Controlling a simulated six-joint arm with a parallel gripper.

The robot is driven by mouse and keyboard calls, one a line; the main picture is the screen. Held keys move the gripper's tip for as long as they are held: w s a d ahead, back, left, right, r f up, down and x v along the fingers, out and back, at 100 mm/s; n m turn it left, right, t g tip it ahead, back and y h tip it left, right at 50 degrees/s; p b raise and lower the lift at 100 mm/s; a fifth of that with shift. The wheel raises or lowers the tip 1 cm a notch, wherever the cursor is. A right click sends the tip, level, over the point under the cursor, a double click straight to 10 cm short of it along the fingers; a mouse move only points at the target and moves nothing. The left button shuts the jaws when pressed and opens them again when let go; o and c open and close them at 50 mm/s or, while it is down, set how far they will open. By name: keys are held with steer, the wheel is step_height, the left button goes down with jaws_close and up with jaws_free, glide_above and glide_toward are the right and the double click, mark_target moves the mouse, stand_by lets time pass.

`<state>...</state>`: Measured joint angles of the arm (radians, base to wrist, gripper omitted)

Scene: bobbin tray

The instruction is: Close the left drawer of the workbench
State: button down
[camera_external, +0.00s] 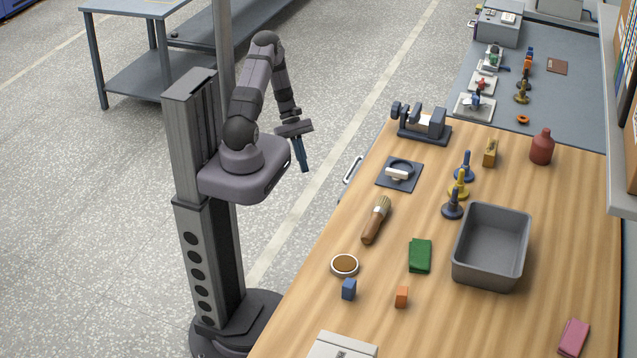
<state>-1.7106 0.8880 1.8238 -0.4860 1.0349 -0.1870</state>
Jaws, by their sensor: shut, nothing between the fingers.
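The wooden workbench (455,325) runs along the right half of the view. A pale bar handle (352,170) shows just outside its left edge, near the far end. It appears to belong to a drawer under the top. The drawer body is mostly hidden below the bench edge, and I cannot tell how far it is pulled out. My gripper (303,168) points down with its fingers shut and empty. It hangs over the floor side, left of the handle in the picture and apart from it.
A vise (421,122), a dark square plate (400,174), a brush (376,220), several bobbin-like pieces and a grey bin (491,247) stand on the bench. A grey-topped bench (560,110) adjoins the far end. Floor (330,100) around my gripper is free.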

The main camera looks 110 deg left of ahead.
step_height(320, 180, down, 4)
steer(key=d+n+t+b, duration=0.2)
steer(key=n+t, duration=0.1)
steer(key=w+a+r+n+t+y, duration=0.3)
steer(key=a+r+t, duration=0.1)
steer(key=r+t, duration=0.15)
steer(key=w+a+r+n+t+y, duration=0.2)
steer(key=w+a+r+n+t, duration=0.15)
steer(key=r, duration=0.35)
steer(key=w+p, duration=0.3)
steer(key=w, duration=1)
steer(key=shift+w+d, duration=0.15)
steer(key=shift+w, duration=0.2)
steer(key=shift+f, duration=0.1)
steer(key=w, duration=0.4)
steer(key=shift+w+b, duration=0.1)
steer(key=shift+b, duration=0.2)
steer(key=shift+w, duration=0.3)
steer(key=shift+r, duration=0.2)
